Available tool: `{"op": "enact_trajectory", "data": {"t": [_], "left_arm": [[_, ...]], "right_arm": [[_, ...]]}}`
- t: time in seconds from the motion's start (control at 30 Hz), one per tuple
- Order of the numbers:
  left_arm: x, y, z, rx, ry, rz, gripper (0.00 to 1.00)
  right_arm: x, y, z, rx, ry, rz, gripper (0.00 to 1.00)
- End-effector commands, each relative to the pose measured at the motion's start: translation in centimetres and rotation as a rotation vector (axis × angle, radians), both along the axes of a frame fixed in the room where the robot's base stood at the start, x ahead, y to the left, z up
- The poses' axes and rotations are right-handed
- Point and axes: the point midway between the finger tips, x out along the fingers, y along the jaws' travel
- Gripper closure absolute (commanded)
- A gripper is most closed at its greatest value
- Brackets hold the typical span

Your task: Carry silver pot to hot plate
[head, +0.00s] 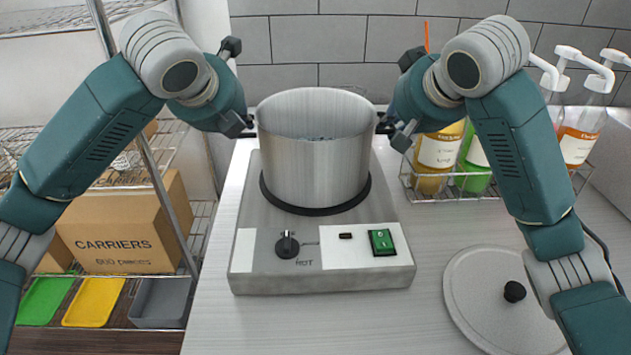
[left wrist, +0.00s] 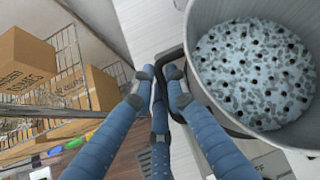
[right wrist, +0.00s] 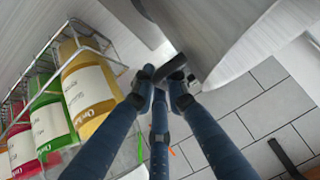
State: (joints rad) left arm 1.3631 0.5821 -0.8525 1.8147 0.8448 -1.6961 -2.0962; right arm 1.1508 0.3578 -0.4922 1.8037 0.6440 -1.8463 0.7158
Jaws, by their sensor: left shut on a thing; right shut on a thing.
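The silver pot (head: 315,155) is upright over the black round plate of the hot plate (head: 320,260). I cannot tell whether its base touches the plate. In the left wrist view the pot (left wrist: 205,70) holds pale pieces with dark pearls. My left gripper (head: 243,123) is shut on the pot's left handle, and it shows in the left wrist view (left wrist: 163,85). My right gripper (head: 385,125) is shut on the right handle, beside the pot wall in the right wrist view (right wrist: 165,80). The fingers partly hide both handles.
A round lid (head: 490,300) with a black knob lies on the counter (head: 420,270) at the right. A wire rack of syrup bottles (head: 437,155) stands behind my right arm. Shelves with a cardboard box (head: 130,225) are at the left. A tiled wall is behind.

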Motion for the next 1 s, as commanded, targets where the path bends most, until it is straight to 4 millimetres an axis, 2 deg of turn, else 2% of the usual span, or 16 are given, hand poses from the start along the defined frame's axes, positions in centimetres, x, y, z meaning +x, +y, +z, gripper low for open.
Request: {"op": "enact_trajectory", "data": {"t": [0.03,0.07,0.13,0.57,0.77,1.0], "left_arm": [[0.1,0.1,-0.2,-0.001,-0.008,0.000,1.00],[0.0,0.1,-0.2,0.001,-0.001,0.000,0.81],[0.0,0.1,-0.2,0.002,0.000,0.001,0.68],[0.0,0.0,0.5,0.000,0.000,0.000,0.68],[0.0,0.0,2.9,-0.002,-0.004,0.000,0.68],[0.0,0.0,6.9,-0.001,-0.003,-0.001,0.68]], "right_arm": [[0.0,0.0,-0.2,0.000,-0.009,0.003,1.00],[0.0,0.0,-0.2,-0.002,0.000,0.002,0.81],[0.0,0.0,-0.2,-0.002,0.000,0.002,0.68],[0.0,0.0,0.5,0.000,0.000,0.001,0.68],[0.0,0.0,2.7,0.000,-0.001,0.001,0.68],[0.0,0.0,6.9,0.000,-0.001,0.001,0.68]]}}
